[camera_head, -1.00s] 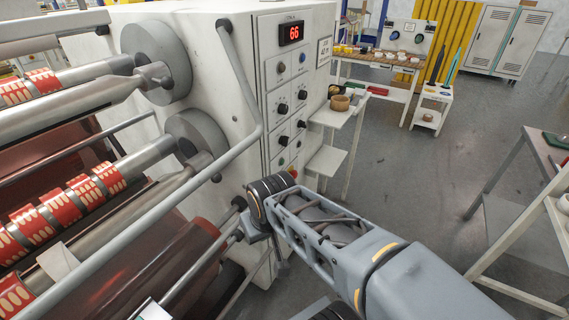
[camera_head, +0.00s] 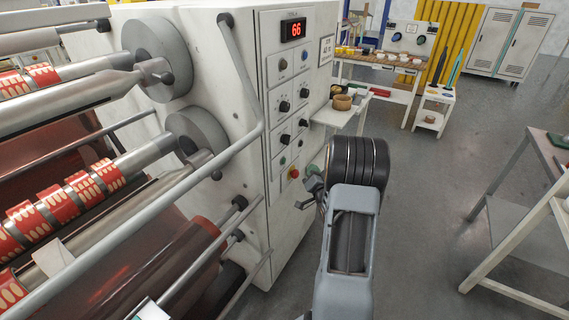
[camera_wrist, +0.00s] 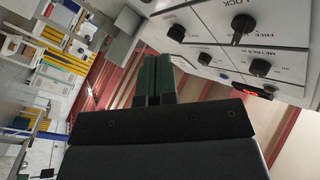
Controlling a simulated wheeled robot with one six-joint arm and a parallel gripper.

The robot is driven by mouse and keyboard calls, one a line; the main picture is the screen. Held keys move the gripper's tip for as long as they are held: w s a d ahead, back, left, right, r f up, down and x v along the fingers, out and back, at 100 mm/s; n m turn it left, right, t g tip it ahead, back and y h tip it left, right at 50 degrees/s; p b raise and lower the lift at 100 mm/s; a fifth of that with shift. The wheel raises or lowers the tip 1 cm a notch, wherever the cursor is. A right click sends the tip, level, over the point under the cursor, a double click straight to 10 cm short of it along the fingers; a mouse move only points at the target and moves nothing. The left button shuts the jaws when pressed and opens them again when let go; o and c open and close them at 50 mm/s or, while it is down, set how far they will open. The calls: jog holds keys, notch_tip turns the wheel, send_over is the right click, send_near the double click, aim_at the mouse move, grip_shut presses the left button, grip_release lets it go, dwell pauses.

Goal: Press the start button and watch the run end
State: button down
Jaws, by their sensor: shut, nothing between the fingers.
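The control panel (camera_head: 287,100) is on the end face of the white machine. Its red display (camera_head: 293,30) reads 66. Low on the panel are a small green button (camera_head: 283,161) and a red button (camera_head: 293,173); their labels are too small to read. My wrist stands just right of the lower panel in the head view. My gripper (camera_wrist: 154,62) shows in the wrist view with its green fingers shut together and empty. Panel knobs (camera_wrist: 242,26) and the lit display (camera_wrist: 250,94) show beyond it there. I see no contact between the fingers and the panel.
Rollers with red printed tape (camera_head: 75,198) and a slanting guard rail (camera_head: 190,170) lie left of the panel. A white side shelf with a brown bowl (camera_head: 342,102) stands behind my wrist. A grey table (camera_head: 535,175) is at right. The floor between is clear.

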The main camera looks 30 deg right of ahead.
aim_at(284, 161)
jog(key=shift+s+d+f+t, duration=0.25)
jog(key=shift+s+d+t, duration=0.05)
jog(key=shift+s+d, duration=0.1)
jog(key=w+a, duration=0.4)
jog(key=w, duration=0.3)
jog(key=shift+w, duration=0.4)
jog(key=shift+a, duration=0.1)
dwell(0.3)
jog(key=shift+w+a+b, duration=0.4)
jog(key=shift+w+b, duration=0.35)
jog(key=shift+b, duration=0.25)
dwell(2.3)
jog(key=shift+s, duration=0.1)
jog(key=shift+s+d+b, duration=0.35)
jog(key=shift+s, duration=0.25)
